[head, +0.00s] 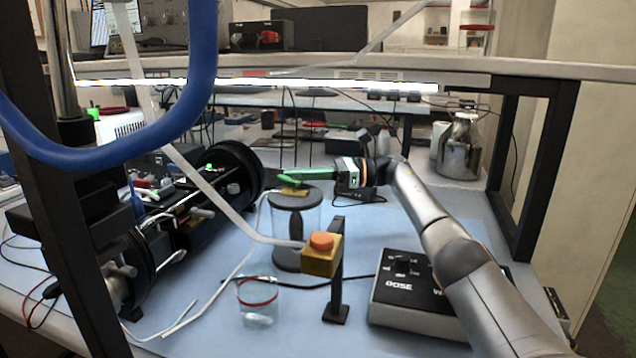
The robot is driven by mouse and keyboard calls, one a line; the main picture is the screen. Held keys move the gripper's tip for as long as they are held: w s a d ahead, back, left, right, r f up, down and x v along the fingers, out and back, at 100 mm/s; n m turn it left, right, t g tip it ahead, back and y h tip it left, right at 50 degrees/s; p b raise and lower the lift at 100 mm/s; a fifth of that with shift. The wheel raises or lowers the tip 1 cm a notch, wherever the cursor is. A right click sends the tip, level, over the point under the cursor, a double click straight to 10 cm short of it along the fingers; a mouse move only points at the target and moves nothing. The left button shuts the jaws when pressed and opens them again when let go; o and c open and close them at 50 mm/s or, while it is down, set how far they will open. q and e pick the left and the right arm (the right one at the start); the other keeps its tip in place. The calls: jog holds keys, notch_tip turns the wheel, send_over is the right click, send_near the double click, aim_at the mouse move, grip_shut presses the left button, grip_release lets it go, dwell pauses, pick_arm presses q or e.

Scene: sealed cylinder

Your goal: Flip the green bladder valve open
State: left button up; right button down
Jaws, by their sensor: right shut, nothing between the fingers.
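A clear cylinder with a dark lid (298,198) and dark base stands on the blue bench top. On its lid sits a small brass block (293,191) with a green lever (287,179), which looks like the bladder valve. My right gripper (300,174) reaches in from the right, just above the lid, with its fingers shut and empty. Its tip is beside or touching the green lever; I cannot tell which. The exact angle of the lever is too small to read. My left gripper is not in view.
A brass block with an orange button (321,241) stands on a black post in front of the cylinder. A glass beaker (258,301), a control box (410,290) and a long black cylinder assembly (230,175) surround it. A blue hose (190,110) crosses the upper left.

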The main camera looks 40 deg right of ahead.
jog(key=shift+x, duration=1.05)
jog(key=shift+s, duration=0.1)
dwell(0.9)
jog(key=v, duration=0.7)
jog(key=shift+d, duration=0.2)
jog(key=shift+s, duration=0.15)
dwell(0.3)
